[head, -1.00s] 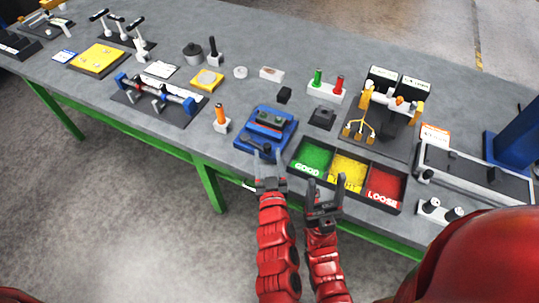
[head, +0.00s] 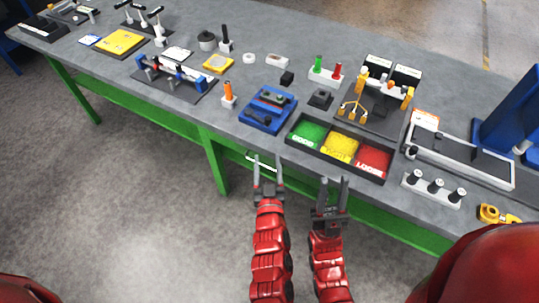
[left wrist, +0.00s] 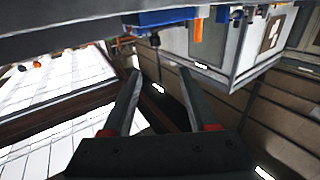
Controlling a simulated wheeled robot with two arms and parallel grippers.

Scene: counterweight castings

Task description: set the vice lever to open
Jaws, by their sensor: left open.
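The vice (head: 268,108) is a blue block with dark jaws on the near part of the grey bench in the head view. A dark lever (head: 257,116) seems to lie on its near left side; its exact setting is too small to tell. My left gripper (head: 267,163) is open and empty, just off the bench's front edge and below the vice in the picture. In the left wrist view its fingers (left wrist: 159,74) are spread, with a blue part beyond them near the bench edge. My right gripper (head: 333,184) is open and empty, in front of the sorting tray.
A tray (head: 291,141) with green, yellow and red compartments stands right of the vice. An orange-handled tool (head: 228,92) stands left of it. A small black block (head: 287,78) and a dark pad (head: 320,98) lie behind. The floor in front of the bench is clear.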

